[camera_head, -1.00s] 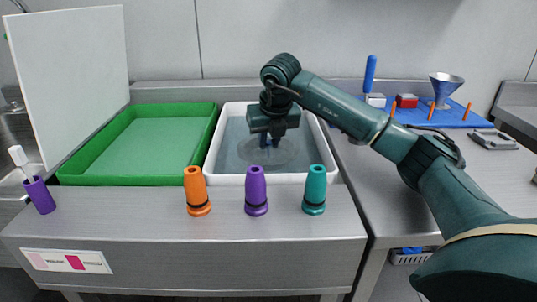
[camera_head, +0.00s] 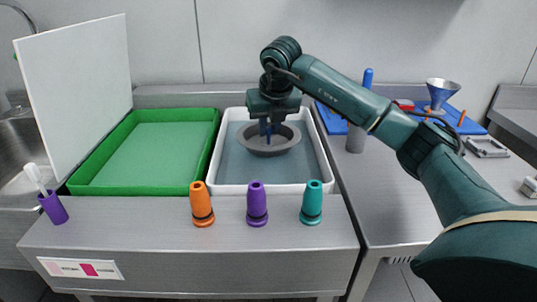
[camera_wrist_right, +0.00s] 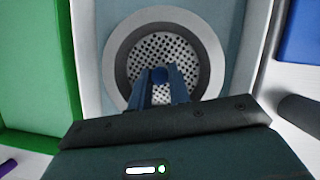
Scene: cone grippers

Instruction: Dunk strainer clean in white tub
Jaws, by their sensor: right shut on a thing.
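The grey round strainer (camera_head: 285,145) hangs level over the white tub (camera_head: 328,168), seemingly just clear of the bluish water (camera_head: 235,165). My right gripper (camera_head: 268,130) points straight down and is shut on the strainer's blue knob. In the right wrist view the strainer's perforated middle (camera_wrist_right: 160,48) and wide rim show below the fingers, with the blue knob (camera_wrist_right: 159,75) between them. The tub's wall (camera_wrist_right: 90,60) is at the left there. My left gripper is not in view.
A green tray (camera_head: 127,190) stands left of the tub. Orange (camera_head: 202,207), purple (camera_head: 257,205) and teal (camera_head: 312,205) cones stand along the front edge. A white board (camera_head: 75,90) leans at left.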

